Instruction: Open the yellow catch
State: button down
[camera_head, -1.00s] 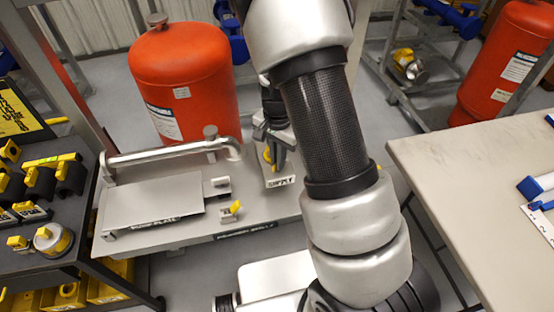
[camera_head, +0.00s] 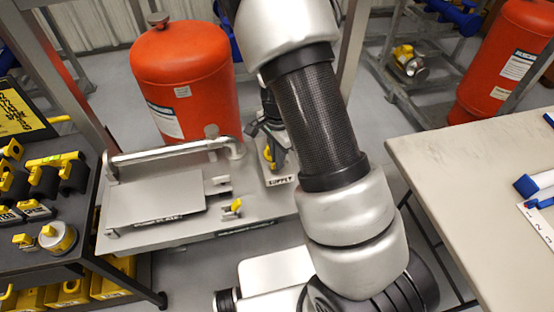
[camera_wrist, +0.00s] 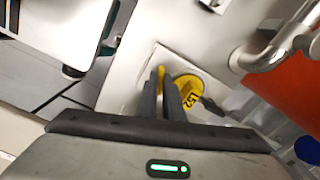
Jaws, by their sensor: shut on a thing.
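A small yellow catch (camera_head: 236,206) sits at the front edge of the grey bench panel, right of a flat hinged-looking plate (camera_head: 155,196). My gripper (camera_head: 270,155) is apart from it, farther back and to the right, at the plate lettered SUPPLY (camera_head: 281,181). There a yellow handle (camera_head: 267,154) shows at the fingers. In the wrist view my fingers (camera_wrist: 166,82) are close together with a strip of yellow between them. A round yellow lettered part (camera_wrist: 190,92) is just right of them. The grip itself is partly hidden.
A metal pipe (camera_head: 170,151) arches over the back of the panel. A red tank (camera_head: 183,85) stands behind it. A dark shelf of yellow and black parts (camera_head: 50,180) is at left, a pale table (camera_head: 475,195) at right.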

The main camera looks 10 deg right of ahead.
jog(key=shift+r+m+p, duration=0.15)
jog(key=shift+m+p, duration=0.2)
jog(key=shift+m, duration=0.05)
jog(key=shift+m+p, duration=0.65)
jog(key=shift+m, duration=0.65)
jog(key=shift+m, duration=0.3)
jog(key=c, duration=1.9)
grip_release()
